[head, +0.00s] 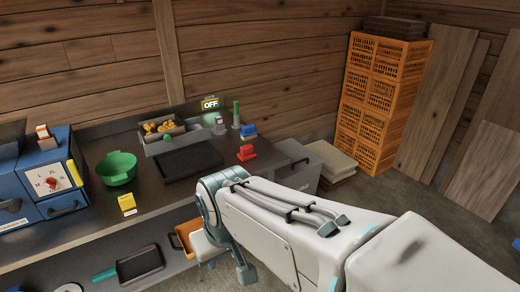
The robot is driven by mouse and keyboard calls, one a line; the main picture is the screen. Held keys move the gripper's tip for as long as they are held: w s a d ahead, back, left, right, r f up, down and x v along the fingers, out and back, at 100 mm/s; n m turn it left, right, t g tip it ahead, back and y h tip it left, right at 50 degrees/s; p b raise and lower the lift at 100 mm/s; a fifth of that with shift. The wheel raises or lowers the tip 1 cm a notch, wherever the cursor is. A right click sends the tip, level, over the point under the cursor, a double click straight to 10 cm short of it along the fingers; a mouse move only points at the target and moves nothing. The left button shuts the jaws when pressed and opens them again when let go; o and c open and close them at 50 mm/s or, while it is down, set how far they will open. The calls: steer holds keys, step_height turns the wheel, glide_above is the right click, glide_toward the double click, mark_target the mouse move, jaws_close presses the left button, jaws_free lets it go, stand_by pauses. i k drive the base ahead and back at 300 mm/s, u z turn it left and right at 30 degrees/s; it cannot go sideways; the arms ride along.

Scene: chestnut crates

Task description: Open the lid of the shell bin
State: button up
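A grey bin (305,181) with a small pale label stands at the right end of the workbench, and I take it to be the shell bin. Its top looks closed, with a dark handle-like mark near the top edge. My arm crosses in front of it and hides its lower part. My gripper (228,263) points down in front of the bench, left of the bin and apart from it. It is partly hidden by my own arm, and its opening is not clear.
The workbench (90,222) holds a green bowl (117,168), a black tray (192,160), a grey box (157,146) of yellow pieces and a blue machine (58,172). An orange bin (183,240) sits below. Pale folded sacks (332,156) and orange crates (382,100) stand behind right.

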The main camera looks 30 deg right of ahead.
mark_target(302, 158)
steer(key=z, duration=2.1)
steer(key=i, duration=2.45)
steer(key=u, duration=2.05)
steer(key=i, duration=0.5)
